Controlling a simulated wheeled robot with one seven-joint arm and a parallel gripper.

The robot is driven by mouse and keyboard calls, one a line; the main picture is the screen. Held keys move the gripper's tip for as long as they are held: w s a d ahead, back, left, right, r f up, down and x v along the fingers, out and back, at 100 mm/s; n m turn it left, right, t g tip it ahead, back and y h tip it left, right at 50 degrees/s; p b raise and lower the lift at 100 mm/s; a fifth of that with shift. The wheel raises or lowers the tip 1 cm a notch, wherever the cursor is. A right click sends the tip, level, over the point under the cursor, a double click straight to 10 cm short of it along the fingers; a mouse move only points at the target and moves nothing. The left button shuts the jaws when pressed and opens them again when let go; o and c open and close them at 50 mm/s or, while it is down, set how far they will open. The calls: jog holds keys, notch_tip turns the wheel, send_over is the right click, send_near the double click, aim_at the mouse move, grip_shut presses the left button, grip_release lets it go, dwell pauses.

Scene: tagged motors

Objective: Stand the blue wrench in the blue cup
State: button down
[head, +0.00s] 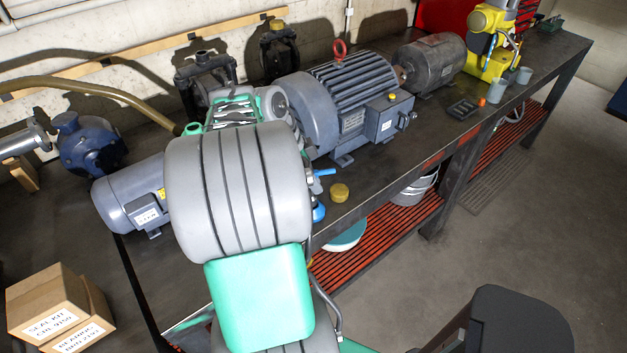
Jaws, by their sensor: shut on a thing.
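My own grey and green arm fills the middle of the head view and hides my gripper. A small bright-blue piece (326,172), which looks like one end of the blue wrench, sticks out to the right from behind the arm; the rest is hidden. Just below it, another blue shape (319,213) shows at the arm's right edge, and I cannot tell what it is. Two grey-blue cups stand at the far right of the bench, a nearer one (495,91) and a farther one (523,76). I cannot tell whether either is the blue cup.
The dark bench (400,165) carries a large grey motor (350,90), a smaller dark motor (432,65) and a blue-grey motor (130,195) at left. A yellow round piece (339,192) lies near the front edge. Cardboard boxes (50,305) are at lower left. The bench's front right is fairly clear.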

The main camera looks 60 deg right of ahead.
aim_at(314, 195)
jog(key=shift+f+b, duration=1.55)
jog(key=shift+f, duration=0.1)
jog(key=c, duration=1.3)
grip_release()
jog(key=shift+r, duration=0.15)
jog(key=shift+r+p, duration=2.2)
jog(key=shift+r, duration=0.75)
